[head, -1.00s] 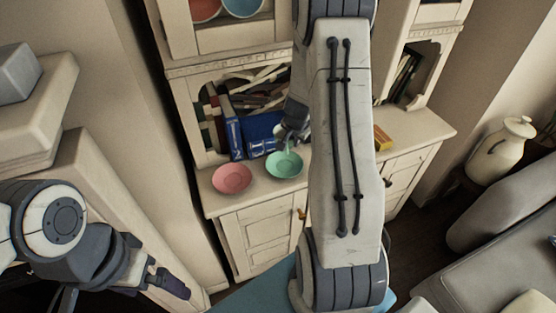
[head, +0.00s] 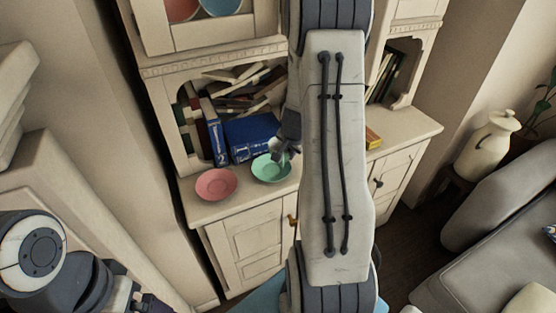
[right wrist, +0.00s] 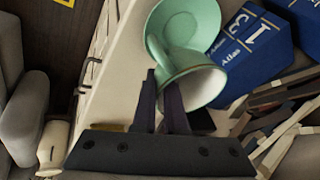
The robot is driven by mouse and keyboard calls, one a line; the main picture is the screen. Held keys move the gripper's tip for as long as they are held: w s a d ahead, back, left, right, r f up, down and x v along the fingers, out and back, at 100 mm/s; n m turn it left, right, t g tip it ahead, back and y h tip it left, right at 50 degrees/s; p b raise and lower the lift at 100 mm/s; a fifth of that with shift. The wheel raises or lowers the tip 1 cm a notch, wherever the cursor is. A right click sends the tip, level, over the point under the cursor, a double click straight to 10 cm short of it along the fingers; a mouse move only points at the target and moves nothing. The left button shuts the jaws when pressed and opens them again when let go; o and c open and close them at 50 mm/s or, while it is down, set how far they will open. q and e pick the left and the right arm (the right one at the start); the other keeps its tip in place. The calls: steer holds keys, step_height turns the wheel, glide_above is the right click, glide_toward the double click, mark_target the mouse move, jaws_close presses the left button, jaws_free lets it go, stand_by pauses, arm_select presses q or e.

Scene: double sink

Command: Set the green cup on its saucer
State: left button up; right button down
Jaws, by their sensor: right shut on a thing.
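The green cup (right wrist: 196,84) is in the right wrist view, with its pale open mouth toward the lower right. My right gripper (right wrist: 160,82) is shut on the cup at its near side. The green saucer (right wrist: 186,20) lies just beyond the cup, which overlaps its edge in this view. I cannot tell whether they touch. In the head view the green saucer (head: 268,170) sits on the cabinet counter, with my right gripper (head: 284,152) over its back right side. The cup is mostly hidden there. My left gripper (head: 148,303) is cut off at the lower left, its jaws unclear.
A pink saucer (head: 216,185) lies left of the green one. Blue books (head: 250,134) stand behind the saucers, in the cabinet niche. A yellow box (head: 373,138) lies on the counter to the right. My right arm hides the counter's middle.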

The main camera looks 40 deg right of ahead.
steer(key=w, duration=0.1)
steer(key=w+a+f, duration=0.1)
steer(key=w+f+p, duration=0.1)
steer(key=shift+a, duration=0.25)
step_height(320, 180, down, 4)
steer(key=b, duration=0.3)
steer(key=shift+w+f+b, duration=0.1)
steer(key=shift+w+b, duration=0.05)
steer(key=shift+b, duration=0.2)
steer(key=shift+f, duration=0.1)
steer(key=shift+f+b, duration=0.25)
steer(key=shift+b, duration=0.15)
steer(key=c, duration=1)
jaws_free()
steer(key=shift+o, duration=0.2)
steer(key=shift+r, duration=0.15)
